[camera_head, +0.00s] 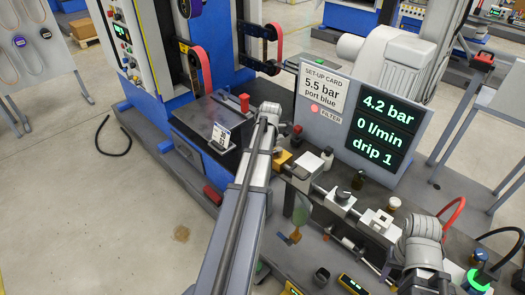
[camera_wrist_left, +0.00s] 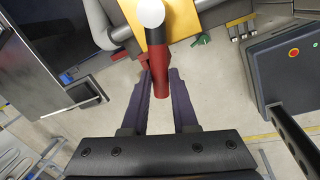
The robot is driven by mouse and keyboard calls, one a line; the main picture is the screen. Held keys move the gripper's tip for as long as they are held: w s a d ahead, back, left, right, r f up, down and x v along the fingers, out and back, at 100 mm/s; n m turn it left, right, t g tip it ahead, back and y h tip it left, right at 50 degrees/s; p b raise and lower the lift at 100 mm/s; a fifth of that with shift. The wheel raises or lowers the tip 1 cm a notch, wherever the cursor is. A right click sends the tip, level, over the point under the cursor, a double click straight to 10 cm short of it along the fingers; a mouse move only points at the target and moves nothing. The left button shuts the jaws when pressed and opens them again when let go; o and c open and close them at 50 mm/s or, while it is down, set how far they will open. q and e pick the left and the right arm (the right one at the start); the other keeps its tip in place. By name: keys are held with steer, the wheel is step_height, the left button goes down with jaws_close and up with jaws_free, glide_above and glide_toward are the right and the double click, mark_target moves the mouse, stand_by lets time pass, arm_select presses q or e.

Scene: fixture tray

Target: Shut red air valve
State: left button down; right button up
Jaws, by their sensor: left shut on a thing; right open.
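The red valve handle (camera_wrist_left: 161,62) stands between the two dark fingers of my left gripper (camera_wrist_left: 160,84) in the left wrist view, with a white round end above it. A yellow block (camera_wrist_left: 188,14) lies behind it, and this block (camera_head: 282,158) also shows in the head view. My left gripper is shut on the handle; in the head view my left forearm largely hides this spot. My right gripper (camera_head: 388,266) is low at the right of the head view, near the bench fittings, and is open; its fingers are hard to make out.
Bottles, a grey rail of fittings and a red hose (camera_head: 455,213) crowd the bench. A red button post (camera_head: 244,102) stands to the left.

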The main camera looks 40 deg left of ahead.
arm_select(q)
steer(key=shift+s+d+n+g, duration=0.15)
steer(key=shift+d+n, duration=0.5)
steer(key=shift+n, duration=0.35)
steer(key=shift+s+d+n+g, duration=0.15)
steer(key=shift+d+n, duration=0.45)
steer(key=shift+n, duration=0.4)
arm_select(e)
steer(key=shift+d, duration=0.35)
steer(key=shift+s, duration=0.1)
arm_select(q)
steer(key=c, duration=0.7)
jaws_free()
steer(key=shift+w, duration=0.1)
steer(key=r+p, duration=0.2)
steer(key=d+r+p, duration=0.1)
steer(key=r+p, duration=0.4)
steer(key=shift+d+r+p, duration=0.3)
arm_select(e)
step_height(320, 180, up, 8)
steer(key=shift+f, duration=0.15)
